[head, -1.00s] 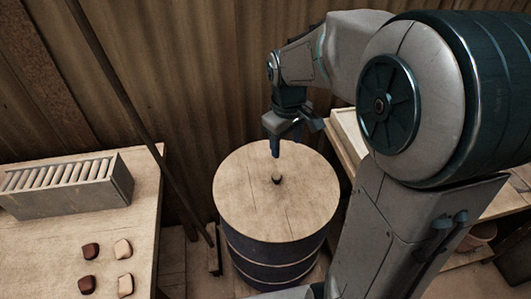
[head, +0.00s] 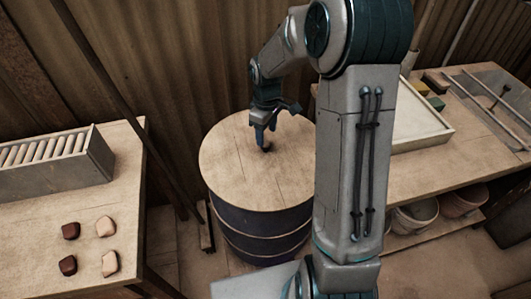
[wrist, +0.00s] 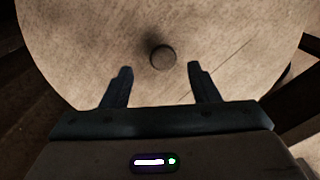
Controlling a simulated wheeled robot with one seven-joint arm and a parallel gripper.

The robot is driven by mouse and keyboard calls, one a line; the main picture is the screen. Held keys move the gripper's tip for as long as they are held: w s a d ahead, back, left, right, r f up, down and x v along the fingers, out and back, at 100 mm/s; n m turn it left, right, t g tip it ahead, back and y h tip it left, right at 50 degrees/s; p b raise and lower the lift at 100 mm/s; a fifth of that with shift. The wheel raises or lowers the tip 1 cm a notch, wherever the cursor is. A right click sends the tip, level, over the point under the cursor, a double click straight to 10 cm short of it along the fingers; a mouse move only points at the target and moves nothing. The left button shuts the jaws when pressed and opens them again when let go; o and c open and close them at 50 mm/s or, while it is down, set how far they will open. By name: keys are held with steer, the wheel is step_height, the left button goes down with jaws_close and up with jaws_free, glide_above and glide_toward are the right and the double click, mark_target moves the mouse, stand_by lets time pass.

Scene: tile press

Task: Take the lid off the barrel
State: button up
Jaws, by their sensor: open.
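The barrel (head: 262,236) is dark with pale hoops and stands upright on the floor. Its round wooden lid (head: 235,175) lies flat on top and covers it. A small dark knob stands at the lid's middle; in the wrist view the knob (wrist: 163,57) shows just beyond and between my fingertips. My gripper (head: 265,130) is over the lid, pointing down, and partly hides the knob in the head view. In the wrist view my gripper (wrist: 158,70) is open, with one finger on each side and nothing between them. I cannot tell whether the fingertips touch the lid.
A workbench (head: 125,165) at left holds a slatted box (head: 55,172) and several small brown and tan pieces. A bench (head: 400,180) at right holds a pale tray (head: 425,132); pots (head: 412,215) stand below it. A slanted pole (head: 125,115) stands left of the barrel, before the corrugated wall.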

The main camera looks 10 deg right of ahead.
mark_target(266, 143)
steer(key=shift+s+a+f+b, duration=0.1)
steer(key=shift+f+b, duration=0.15)
steer(key=shift+f, duration=1.15)
steer(key=shift+a+f+b, duration=0.1)
steer(key=shift+f+b, duration=0.1)
steer(key=shift+f, duration=1.15)
steer(key=shift+r, duration=0.1)
jaws_close()
